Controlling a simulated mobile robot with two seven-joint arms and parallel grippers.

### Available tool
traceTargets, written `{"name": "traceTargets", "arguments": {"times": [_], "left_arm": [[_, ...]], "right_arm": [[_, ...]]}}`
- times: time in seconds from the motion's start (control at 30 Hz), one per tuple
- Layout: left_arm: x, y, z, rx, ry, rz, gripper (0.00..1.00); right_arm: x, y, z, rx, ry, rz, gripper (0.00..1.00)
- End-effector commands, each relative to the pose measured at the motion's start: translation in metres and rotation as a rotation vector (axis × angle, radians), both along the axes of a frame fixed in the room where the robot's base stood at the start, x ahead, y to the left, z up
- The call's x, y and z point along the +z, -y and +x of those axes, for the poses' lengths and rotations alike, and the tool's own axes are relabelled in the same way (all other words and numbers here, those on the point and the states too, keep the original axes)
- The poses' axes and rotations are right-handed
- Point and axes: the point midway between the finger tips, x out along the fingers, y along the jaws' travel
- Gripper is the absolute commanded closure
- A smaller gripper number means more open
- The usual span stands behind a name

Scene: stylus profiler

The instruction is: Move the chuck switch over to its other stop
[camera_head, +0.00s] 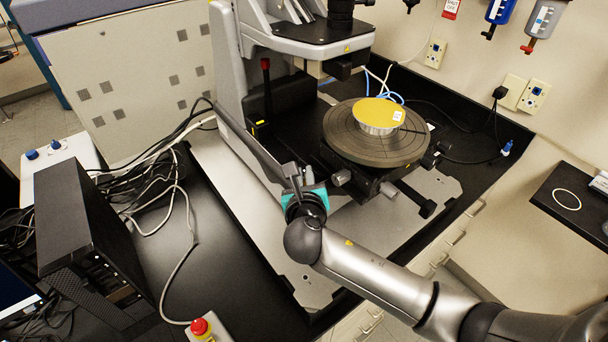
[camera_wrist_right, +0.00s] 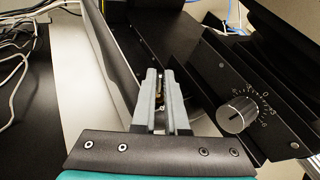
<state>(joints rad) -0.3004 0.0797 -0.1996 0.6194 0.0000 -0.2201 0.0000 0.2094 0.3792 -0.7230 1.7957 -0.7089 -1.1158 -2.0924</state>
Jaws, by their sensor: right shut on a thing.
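My right gripper (camera_head: 291,172) reaches in beside the front left of the profiler's stage. In the right wrist view its two grey fingers (camera_wrist_right: 161,76) are nearly together, closed on a small part between them. That part, which I take to be the chuck switch (camera_wrist_right: 160,92), shows only as a thin sliver; the fingers hide the rest, and I cannot tell which stop it is at. The round dark chuck (camera_head: 342,142) carries a gold disc (camera_head: 381,112) and stands to the right of and beyond the gripper. My left gripper is in neither view.
A silver knob with a marked dial (camera_wrist_right: 237,112) sits right of the fingers. A long grey panel (camera_head: 250,142) runs close along their left side. A black box (camera_head: 88,235), cables and a red button (camera_head: 199,327) are at the left. The black bench between is partly clear.

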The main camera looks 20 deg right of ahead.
Motion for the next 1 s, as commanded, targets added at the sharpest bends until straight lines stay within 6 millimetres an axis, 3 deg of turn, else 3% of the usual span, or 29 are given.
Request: {"name": "traceTargets", "arguments": {"times": [0.27,1.0], "left_arm": [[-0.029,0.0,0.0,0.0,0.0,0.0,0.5],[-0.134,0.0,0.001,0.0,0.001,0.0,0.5]], "right_arm": [[-0.008,0.002,-0.006,0.001,0.176,0.063,1.0],[-0.015,0.006,-0.017,-0.001,0.604,0.221,1.0]]}}
